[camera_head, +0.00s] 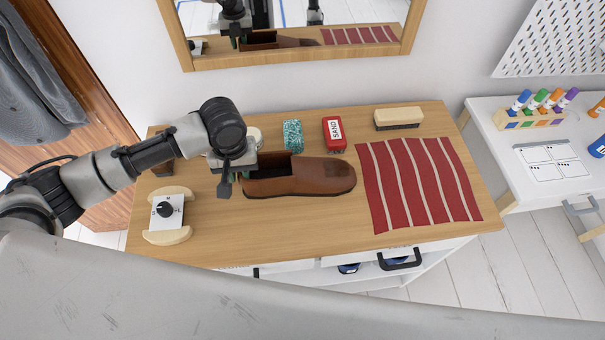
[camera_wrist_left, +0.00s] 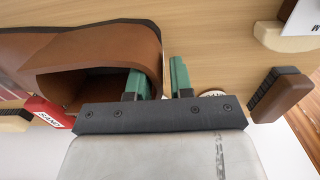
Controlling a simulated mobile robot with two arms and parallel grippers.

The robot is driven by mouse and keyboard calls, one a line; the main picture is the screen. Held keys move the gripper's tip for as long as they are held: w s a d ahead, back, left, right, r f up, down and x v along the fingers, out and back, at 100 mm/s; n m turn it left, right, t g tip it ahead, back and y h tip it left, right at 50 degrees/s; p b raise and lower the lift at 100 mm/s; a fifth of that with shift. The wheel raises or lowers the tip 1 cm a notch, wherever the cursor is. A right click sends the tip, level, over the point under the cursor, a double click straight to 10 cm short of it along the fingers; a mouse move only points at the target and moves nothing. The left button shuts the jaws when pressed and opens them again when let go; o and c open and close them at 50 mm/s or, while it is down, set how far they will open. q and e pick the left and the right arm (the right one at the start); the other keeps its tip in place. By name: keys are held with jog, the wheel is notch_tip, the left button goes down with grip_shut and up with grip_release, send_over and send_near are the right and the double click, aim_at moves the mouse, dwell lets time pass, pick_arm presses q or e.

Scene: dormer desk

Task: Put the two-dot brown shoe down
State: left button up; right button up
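A brown shoe (camera_head: 322,176) lies on the wooden desk top, toe to the right and heel to the left. No dots can be made out on it. My left gripper (camera_head: 238,182) is at its heel end. In the left wrist view, the shoe's heel (camera_wrist_left: 110,45) lies between the green fingertips of my left gripper (camera_wrist_left: 160,80). One finger is inside the shoe's opening and the other is outside. A strip of desk shows between the heel wall and the outer finger, so the gripper is open around the wall. My right gripper is not directly in view.
A red striped cloth (camera_head: 415,184) lies right of the shoe. Behind stand a teal block (camera_head: 292,135), a red SAND block (camera_head: 334,134) and a brush (camera_head: 398,118). A dial device (camera_head: 168,211) sits at left. The front desk strip (camera_head: 300,225) is clear. A mirror (camera_head: 415,30) hangs behind.

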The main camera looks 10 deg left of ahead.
pick_arm(q)
grip_shut()
jog(key=shift+r, duration=0.1)
jog(key=shift+r, duration=0.2)
notch_tip(320, 180, up, 3)
jog(key=shift+w+r, duration=0.1)
jog(key=shift+r, duration=0.1)
jog(key=w+d+r+b, duration=0.1)
jog(key=w+d+r, duration=0.2)
jog(key=d+r, duration=0.6)
jog(key=s+a+f+m, duration=0.3)
jog(key=s+a, duration=0.4)
jog(key=s, duration=0.2)
jog(key=shift+a, duration=0.25)
dwell(0.6)
